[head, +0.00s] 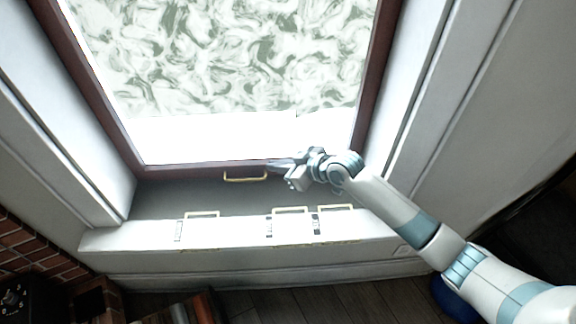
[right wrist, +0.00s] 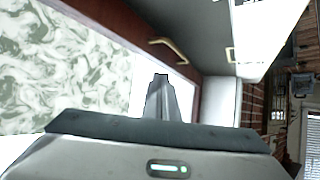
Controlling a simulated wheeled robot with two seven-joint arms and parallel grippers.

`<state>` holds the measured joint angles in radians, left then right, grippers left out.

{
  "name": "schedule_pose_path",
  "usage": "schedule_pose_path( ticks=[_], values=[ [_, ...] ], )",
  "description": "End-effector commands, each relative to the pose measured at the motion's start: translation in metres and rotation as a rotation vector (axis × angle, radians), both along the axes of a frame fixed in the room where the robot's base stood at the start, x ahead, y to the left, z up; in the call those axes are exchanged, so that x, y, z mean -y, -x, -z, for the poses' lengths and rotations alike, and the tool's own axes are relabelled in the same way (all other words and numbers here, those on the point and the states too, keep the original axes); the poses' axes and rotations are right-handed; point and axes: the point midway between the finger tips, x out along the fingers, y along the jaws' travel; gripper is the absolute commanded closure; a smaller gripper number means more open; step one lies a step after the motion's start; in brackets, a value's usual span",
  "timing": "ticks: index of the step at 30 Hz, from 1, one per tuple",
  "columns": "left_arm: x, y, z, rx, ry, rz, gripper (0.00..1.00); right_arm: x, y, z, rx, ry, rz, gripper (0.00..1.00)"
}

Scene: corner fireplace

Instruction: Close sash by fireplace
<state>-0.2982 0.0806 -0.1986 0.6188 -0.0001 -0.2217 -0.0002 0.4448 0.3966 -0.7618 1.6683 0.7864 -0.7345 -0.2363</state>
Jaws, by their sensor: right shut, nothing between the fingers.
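The sash is a dark red-brown window frame (head: 200,171) around patterned glass (head: 230,50), above a grey sill. A brass handle (head: 245,179) sits on its bottom rail. My right gripper (head: 272,165) is shut and empty, at the bottom rail just right of the handle; I cannot tell whether it touches. In the right wrist view the fingers (right wrist: 161,78) are together, with the handle (right wrist: 168,47) beyond them and the red-brown rail (right wrist: 185,72) beside them. My left gripper is out of view. How far the sash stands open is unclear.
A white ledge (head: 155,238) with several brass fittings (head: 202,214) runs below the grey sill (head: 165,200). White jambs flank the window. Brickwork (head: 25,245) stands at lower left, and a blue round object (head: 452,300) is on the wooden floor at lower right.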

Motion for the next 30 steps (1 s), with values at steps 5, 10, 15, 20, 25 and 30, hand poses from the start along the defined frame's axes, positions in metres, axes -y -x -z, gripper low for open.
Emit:
schedule_pose_path(
  ticks=[5,10,15,20,25,30],
  values=[
    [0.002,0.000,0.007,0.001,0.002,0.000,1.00,0.018,0.015,-0.014,0.003,0.001,-0.002,1.00],
    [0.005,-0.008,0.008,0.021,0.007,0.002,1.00,0.029,0.023,-0.024,0.002,-0.001,-0.001,1.00],
    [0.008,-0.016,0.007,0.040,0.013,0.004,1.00,0.032,0.025,-0.028,0.002,-0.002,0.000,1.00],
    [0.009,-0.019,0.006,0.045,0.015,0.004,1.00,0.032,0.025,-0.028,0.002,-0.002,0.000,1.00],
    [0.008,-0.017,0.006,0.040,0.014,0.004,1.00,0.032,0.025,-0.028,0.002,-0.002,0.000,1.00],
    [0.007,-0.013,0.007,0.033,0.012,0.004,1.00,0.032,0.025,-0.028,0.002,-0.002,0.000,1.00]
  ],
)
